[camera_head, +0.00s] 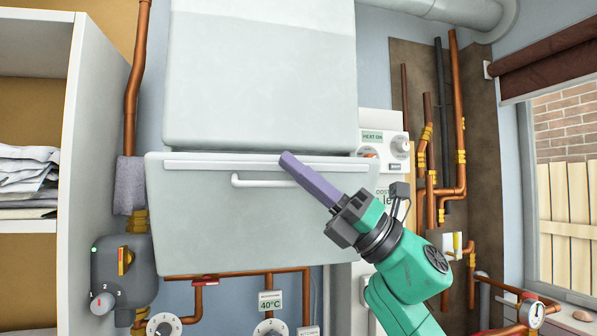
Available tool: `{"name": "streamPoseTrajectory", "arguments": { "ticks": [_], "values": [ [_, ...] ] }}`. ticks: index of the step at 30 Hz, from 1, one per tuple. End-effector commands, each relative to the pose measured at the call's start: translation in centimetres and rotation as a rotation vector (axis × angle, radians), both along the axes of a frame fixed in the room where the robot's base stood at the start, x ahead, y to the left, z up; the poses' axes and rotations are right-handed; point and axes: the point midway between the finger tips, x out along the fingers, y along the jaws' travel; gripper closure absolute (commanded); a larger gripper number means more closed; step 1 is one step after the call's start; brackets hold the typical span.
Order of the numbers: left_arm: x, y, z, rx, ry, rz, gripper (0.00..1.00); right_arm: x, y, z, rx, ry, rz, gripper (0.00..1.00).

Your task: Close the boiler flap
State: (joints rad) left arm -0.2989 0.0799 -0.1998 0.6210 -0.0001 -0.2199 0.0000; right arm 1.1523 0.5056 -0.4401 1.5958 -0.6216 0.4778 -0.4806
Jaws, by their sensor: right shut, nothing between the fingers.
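The boiler (258,80) is a large pale box on the wall at upper centre. Its flap (240,225) is the pale grey panel below, with a white bar handle (262,182) near its top. The flap's top edge looks wider than the boiler and seems to stand out in front of it, so it appears tilted open; how far I cannot tell. My right gripper (288,160) is shut and empty, its purple fingers crossing the flap's top edge at the handle's right end. I cannot tell whether they touch. My left gripper is out of view.
A control panel (383,140) sits partly behind the flap on the right. Copper pipes (455,130) run at both sides and below. A grey switch box (122,268) hangs at lower left. Shelves with folded cloth (27,180) stand at far left, a window at far right.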

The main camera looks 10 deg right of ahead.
Motion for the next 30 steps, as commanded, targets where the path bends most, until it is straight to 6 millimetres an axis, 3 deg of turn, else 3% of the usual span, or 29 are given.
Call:
{"name": "streamPoseTrajectory", "arguments": {
  "ticks": [15, 30],
  "values": [
    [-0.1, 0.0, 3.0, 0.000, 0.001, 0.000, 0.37, 2.4, 0.2, 1.2, -0.012, 0.133, -0.004, 1.00],
    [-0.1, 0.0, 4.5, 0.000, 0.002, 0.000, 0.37, 3.7, 0.3, 1.6, -0.016, 0.203, -0.003, 1.00]
  ]
}}
